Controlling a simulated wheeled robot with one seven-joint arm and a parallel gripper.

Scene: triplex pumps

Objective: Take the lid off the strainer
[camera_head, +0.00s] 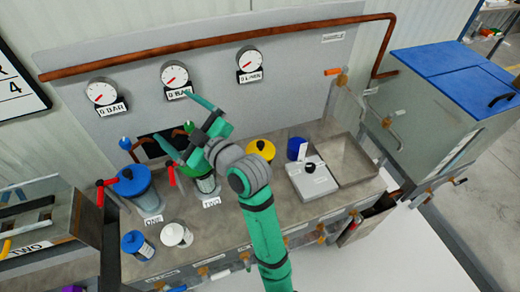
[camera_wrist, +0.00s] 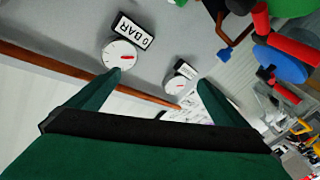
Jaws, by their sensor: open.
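Several lidded vessels stand on the bench, and no readable label says which is the strainer. A blue-lidded canister (camera_head: 133,181) stands by label ONE. A green-lidded canister (camera_head: 206,184) stands by label TWO, partly hidden by my arm. A yellow lid (camera_head: 262,149) with a black knob shows behind my arm. A pale square box (camera_head: 312,181) with a black knob on top sits to its right. My gripper (camera_head: 173,116) is open and empty, raised in front of the gauge panel. In the wrist view my gripper (camera_wrist: 159,79) has its fingers spread, with gauges beyond.
Gauges (camera_head: 175,76) and a copper pipe (camera_head: 220,43) line the grey panel. Red-handled levers (camera_head: 100,193) stand beside the canisters. A small blue-lidded jar (camera_head: 136,243) and a white cup (camera_head: 176,235) stand at the front. An open basin (camera_head: 345,160) is at right.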

